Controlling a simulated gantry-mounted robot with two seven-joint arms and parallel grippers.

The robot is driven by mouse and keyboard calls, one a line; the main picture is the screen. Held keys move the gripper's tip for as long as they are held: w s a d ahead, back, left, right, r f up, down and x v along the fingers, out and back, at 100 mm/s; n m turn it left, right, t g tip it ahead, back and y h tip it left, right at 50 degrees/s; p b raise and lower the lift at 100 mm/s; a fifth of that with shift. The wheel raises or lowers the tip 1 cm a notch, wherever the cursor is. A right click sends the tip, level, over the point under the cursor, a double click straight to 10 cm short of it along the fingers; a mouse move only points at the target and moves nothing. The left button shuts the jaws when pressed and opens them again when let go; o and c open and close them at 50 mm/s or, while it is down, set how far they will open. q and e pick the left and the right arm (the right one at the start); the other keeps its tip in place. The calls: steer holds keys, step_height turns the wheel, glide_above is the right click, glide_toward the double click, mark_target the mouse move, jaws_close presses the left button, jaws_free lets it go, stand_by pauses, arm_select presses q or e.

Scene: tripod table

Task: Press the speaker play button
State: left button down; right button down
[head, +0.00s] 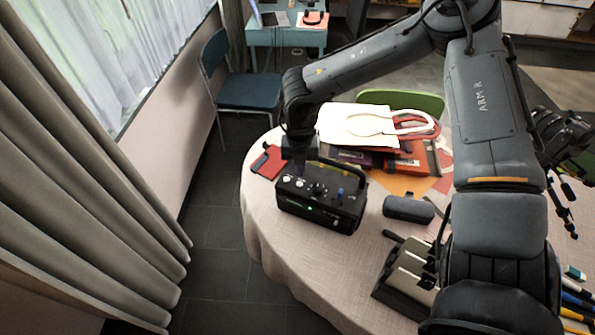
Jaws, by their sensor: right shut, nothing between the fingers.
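The black speaker (318,212) stands on the round table's left part, with a carry handle, pale and dark round controls on top and a small green light on its front. Which control is the play button is too small to tell. My right gripper (300,168) points down over the speaker's back left, close to the pale controls (299,183). It is shut and empty. Whether its fingertips touch the speaker cannot be told.
A red item (270,162) lies left of the speaker. A white bag (356,124) lies on books behind it. A dark case (408,209) and a holder (404,276) are to the right. The tablecloth (300,264) is bare in front of the speaker.

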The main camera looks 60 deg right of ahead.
mark_target(299, 182)
step_height(299, 182, up, 9)
steer(key=p, duration=0.1)
steer(key=shift+w, duration=0.15)
steer(key=shift+r, duration=0.15)
stand_by(0.7)
